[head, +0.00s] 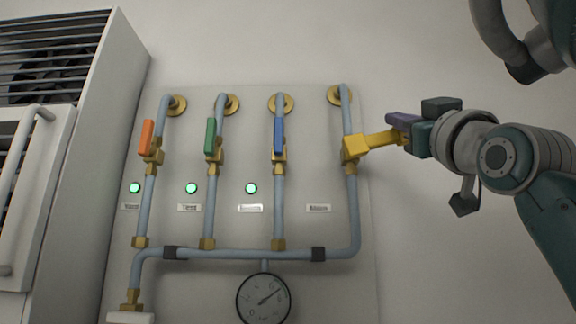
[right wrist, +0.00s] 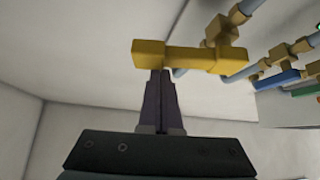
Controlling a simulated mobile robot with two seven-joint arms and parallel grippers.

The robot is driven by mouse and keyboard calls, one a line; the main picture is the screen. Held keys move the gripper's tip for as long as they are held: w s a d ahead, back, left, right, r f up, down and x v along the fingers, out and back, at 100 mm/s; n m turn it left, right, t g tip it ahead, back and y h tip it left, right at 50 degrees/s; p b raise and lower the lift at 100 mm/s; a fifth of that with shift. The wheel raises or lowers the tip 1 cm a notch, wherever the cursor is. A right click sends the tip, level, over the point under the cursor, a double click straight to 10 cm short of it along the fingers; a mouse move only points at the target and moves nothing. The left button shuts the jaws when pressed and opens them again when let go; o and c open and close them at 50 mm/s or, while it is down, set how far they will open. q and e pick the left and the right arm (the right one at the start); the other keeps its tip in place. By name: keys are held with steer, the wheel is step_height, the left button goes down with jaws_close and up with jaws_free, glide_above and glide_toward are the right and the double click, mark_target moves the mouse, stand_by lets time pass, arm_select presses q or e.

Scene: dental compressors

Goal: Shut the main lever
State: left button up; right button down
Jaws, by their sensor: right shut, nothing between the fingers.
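The main lever (head: 381,139) is yellow and sits on the rightmost vertical pipe of the wall panel. It points sideways to the right, across its pipe. It also shows in the right wrist view (right wrist: 180,56), just beyond my fingertips. My right gripper (head: 397,120) is shut and empty, with its dark purple fingers at the lever's outer end. In the right wrist view the closed fingers (right wrist: 158,78) meet or nearly meet the lever's underside there; I cannot tell whether they touch. My left gripper is in neither view.
Orange (head: 147,137), green (head: 211,135) and blue (head: 279,136) levers stand along their pipes, with lit green lamps below. A pressure gauge (head: 264,298) hangs at the bottom. A large grey cabinet (head: 96,150) stands at the left. The wall right of the panel is bare.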

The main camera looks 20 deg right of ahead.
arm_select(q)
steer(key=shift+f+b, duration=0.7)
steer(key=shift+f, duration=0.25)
arm_select(e)
steer(key=m+h, duration=0.1)
steer(key=f+m+h, duration=0.1)
steer(key=m, duration=0.1)
steer(key=shift+d+f+h, duration=0.25)
steer(key=shift+f+h, duration=0.05)
steer(key=shift+h, duration=0.1)
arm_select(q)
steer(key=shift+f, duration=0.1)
arm_select(e)
steer(key=shift+f, duration=0.1)
